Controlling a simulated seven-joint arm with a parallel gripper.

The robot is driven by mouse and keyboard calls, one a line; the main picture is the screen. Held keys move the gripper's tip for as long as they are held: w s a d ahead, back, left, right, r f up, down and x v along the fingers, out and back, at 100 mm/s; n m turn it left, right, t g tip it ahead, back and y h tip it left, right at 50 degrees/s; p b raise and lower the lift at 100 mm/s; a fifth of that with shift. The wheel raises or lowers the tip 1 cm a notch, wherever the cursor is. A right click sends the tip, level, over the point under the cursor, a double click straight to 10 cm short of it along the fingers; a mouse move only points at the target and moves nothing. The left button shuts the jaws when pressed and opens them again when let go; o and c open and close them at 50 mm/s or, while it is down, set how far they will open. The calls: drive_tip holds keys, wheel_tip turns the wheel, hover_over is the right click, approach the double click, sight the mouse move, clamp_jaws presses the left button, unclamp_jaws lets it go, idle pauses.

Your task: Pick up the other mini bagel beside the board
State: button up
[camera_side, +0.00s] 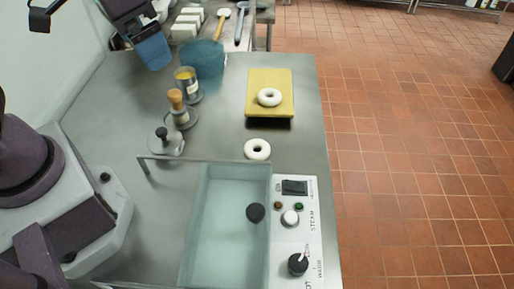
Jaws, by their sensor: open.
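A white mini bagel (257,149) lies flat on the steel counter, just in front of the yellow board (284,82) and close to the kettle's back edge. Another white mini bagel (269,97) lies on the board. My gripper (150,50) is at the upper left, raised above the counter and well away from both bagels. It is open, and I see no bagel at it. Its fingertips are hard to make out at this size.
A teal tub (204,58) and a yellow-topped can (187,82) stand near my gripper. A wooden-handled tool (177,106) and a black-knobbed lid (165,143) stand left of the bagels. The open kettle basin (225,225) and control panel (298,235) are in front. The counter's right edge is near the board.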

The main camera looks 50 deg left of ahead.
drive_tip(key=w+d+f+n+g, duration=0.2)
drive_tip(key=w+d+f+n, duration=0.15)
drive_tip(key=w+f, duration=0.3)
drive_tip(key=n+y, duration=0.2)
drive_tip(key=n, duration=1.1)
approach(257, 146)
drive_tip(key=f, duration=0.8)
drive_tip(key=shift+s+a+f, duration=0.15)
drive_tip(key=shift+s+f, duration=0.05)
drive_tip(key=shift+s, duration=0.05)
drive_tip(key=c, duration=0.9)
